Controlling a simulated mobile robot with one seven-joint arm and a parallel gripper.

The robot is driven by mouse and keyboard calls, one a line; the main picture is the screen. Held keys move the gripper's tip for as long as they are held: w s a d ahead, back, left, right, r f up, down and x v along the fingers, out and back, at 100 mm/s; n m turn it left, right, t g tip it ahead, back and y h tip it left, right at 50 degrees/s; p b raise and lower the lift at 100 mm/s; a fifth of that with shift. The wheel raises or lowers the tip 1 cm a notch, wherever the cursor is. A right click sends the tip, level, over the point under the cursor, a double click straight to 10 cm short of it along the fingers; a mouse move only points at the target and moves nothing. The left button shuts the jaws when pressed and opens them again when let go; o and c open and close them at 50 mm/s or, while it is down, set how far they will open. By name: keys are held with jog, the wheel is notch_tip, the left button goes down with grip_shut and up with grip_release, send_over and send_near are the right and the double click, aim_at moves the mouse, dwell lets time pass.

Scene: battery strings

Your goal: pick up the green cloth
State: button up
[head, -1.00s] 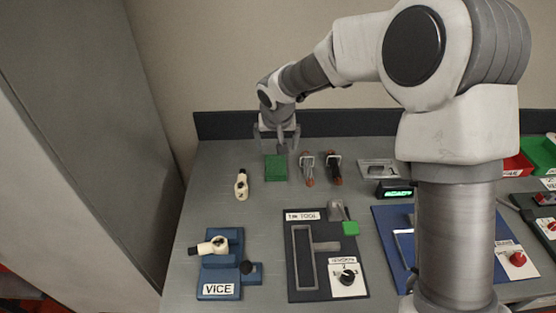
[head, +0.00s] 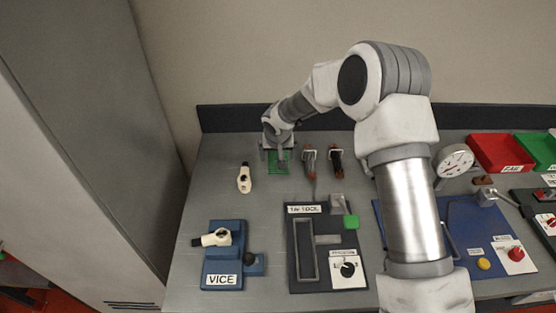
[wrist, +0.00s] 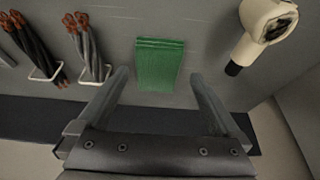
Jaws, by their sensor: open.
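The green cloth (wrist: 160,66) lies folded on the grey bench, near its back edge. In the head view the cloth (head: 278,168) is partly hidden by my gripper (head: 277,158), which is just above or around it. In the wrist view my gripper (wrist: 158,82) is open and empty. Its two fingers stand to either side of the cloth's near end, and most of the cloth lies beyond the fingertips. I cannot tell whether the fingertips touch the bench.
A dark back rail (head: 232,118) runs behind. The vice (head: 224,255) and tip tool board (head: 325,252) are nearer; bare bench lies between.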

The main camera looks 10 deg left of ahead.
aim_at(278, 158)
jog(key=shift+w+p+x, duration=0.15)
jog(key=shift+p+x, duration=0.15)
jog(key=shift+x, duration=0.95)
jog(key=shift+w+p+x, duration=0.15)
jog(key=shift+p+x, duration=0.15)
jog(key=shift+x, duration=0.95)
jog(key=shift+r, duration=0.1)
jog(key=c, duration=1.1)
jog(key=shift+r, duration=0.5)
jog(key=r, duration=0.1)
jog(key=d+r+b, duration=0.1)
jog(key=r, duration=0.1)
jog(key=shift+r, duration=0.3)
jog(key=s+d+r, duration=0.1)
jog(key=d+r, duration=0.1)
jog(key=d, duration=0.1)
jog(key=d+r, duration=0.2)
jog(key=d, duration=0.2)
jog(key=s+d+r+b, duration=0.1)
jog(key=d+r, duration=0.1)
jog(key=d, duration=0.1)
jog(key=shift+s+d+r, duration=0.2)
jog(key=shift+s+d, duration=0.05)
jog(key=shift+s, duration=0.15)
